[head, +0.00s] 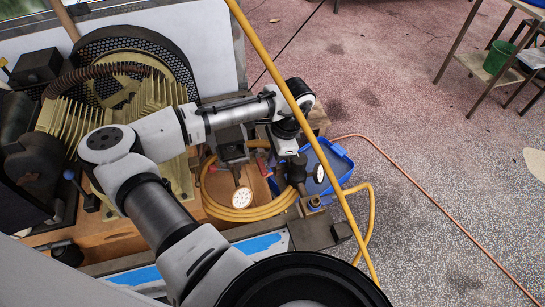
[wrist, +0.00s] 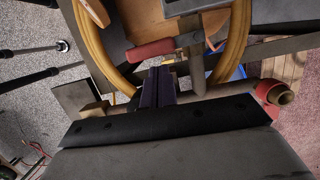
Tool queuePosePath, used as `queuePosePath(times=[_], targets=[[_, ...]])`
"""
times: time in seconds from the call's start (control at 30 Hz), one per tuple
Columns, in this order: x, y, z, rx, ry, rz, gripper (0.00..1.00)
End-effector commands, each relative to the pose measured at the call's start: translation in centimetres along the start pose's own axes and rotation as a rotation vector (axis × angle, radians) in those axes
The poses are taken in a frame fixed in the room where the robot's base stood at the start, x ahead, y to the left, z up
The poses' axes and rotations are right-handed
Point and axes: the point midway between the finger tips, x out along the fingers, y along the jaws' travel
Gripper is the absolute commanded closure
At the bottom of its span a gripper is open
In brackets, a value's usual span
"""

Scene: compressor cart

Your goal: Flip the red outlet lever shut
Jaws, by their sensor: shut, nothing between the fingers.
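In the wrist view a red-gripped lever (wrist: 152,49) lies nearly level across the picture, joined at its right end to a grey metal fitting (wrist: 192,42). My gripper (wrist: 158,72) is shut and empty, its dark fingers just below the red grip in that view. I cannot tell whether they touch it. In the head view my gripper (head: 289,147) hangs over the fittings at the cart's right end, its fingertips hidden. A small red part (head: 263,166) shows just left of it; I cannot tell whether it is the same lever.
A yellow bar (head: 318,133) crosses in front of the arm. A second red part on a pipe (wrist: 268,91) shows at right in the wrist view. A blue tray (head: 340,161) stands on the floor beyond.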

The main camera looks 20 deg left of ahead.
Motion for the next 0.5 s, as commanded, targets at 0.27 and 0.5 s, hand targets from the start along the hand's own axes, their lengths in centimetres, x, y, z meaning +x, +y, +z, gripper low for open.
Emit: queuePosePath(times=[0.27, 0.5], targets=[[-0.3, -0.4, -0.9, 0.001, 0.001, 0.001, 1.00], [-1.7, -1.1, -3.8, 0.000, 0.003, -0.001, 1.00]])
